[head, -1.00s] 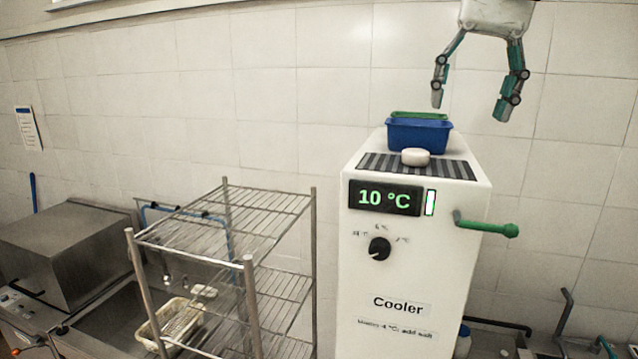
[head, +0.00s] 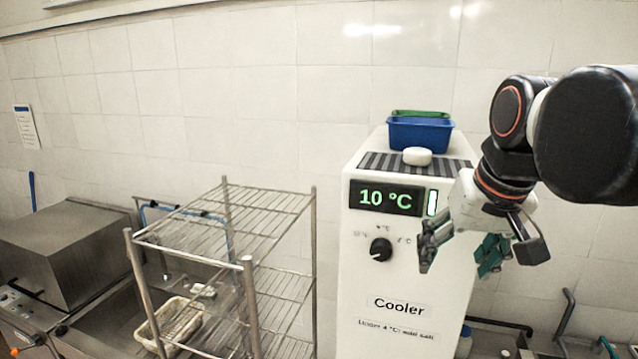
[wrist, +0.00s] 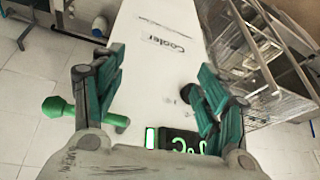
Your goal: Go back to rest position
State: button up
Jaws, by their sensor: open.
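My gripper (head: 458,250) is in front of the right side of the cooler, below the level of its top, with its fingers spread and nothing between them. In the wrist view my open gripper (wrist: 150,95) frames the white front of the cooler. The white cooler (head: 400,285) has a display (head: 386,198) reading 10 °C and a black knob (head: 381,249). Its green-ended handle (wrist: 58,107) shows at the left in the wrist view; in the head view my arm hides it.
A blue basket (head: 420,135), a green one (head: 420,112) behind it and a white round piece (head: 417,156) are on the cooler's top. A wire rack (head: 249,300) stands to its left. A pale basket (head: 180,322) and a steel box (head: 65,250) are further left.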

jog(key=s+f+n+t, duration=0.1)
jog(key=s+f, duration=0.3)
jog(key=f, duration=0.5)
jog(key=s+f+t, duration=0.1)
jog(key=s+f, duration=0.3)
jog(key=f, duration=0.5)
notch_tip(320, 180, down, 31)
jog(key=b, duration=3.1)
jog(key=shift+a, duration=0.25)
jog(key=shift+o, duration=0.5)
jog(key=shift+r, duration=0.1)
